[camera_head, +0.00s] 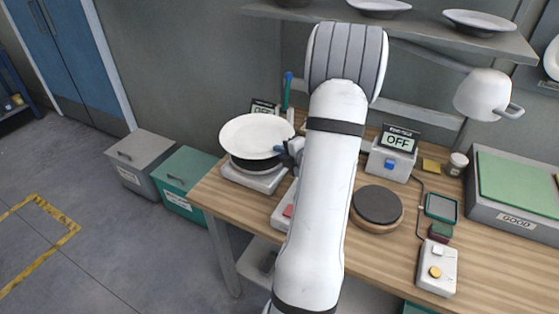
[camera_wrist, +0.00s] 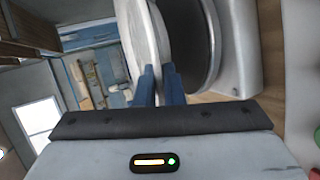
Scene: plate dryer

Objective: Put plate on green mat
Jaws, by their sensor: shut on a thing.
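A white plate (camera_head: 255,136) is tilted above a round dark-topped device at the left end of the wooden table in the head view. My gripper (camera_head: 285,152) is shut on its right edge. In the wrist view my gripper's blue fingers (camera_wrist: 158,84) hold the rim of the plate (camera_wrist: 138,40). The device's dark disc (camera_wrist: 190,45) is close beside the plate there; I cannot tell whether they touch. The green mat (camera_head: 517,184) lies on a grey box labelled GOOD at the table's right end, with nothing on it.
A second round dark-topped device (camera_head: 377,205) stands mid-table. A shelf with plates (camera_head: 420,38) and a lamp (camera_head: 489,95) hang above.

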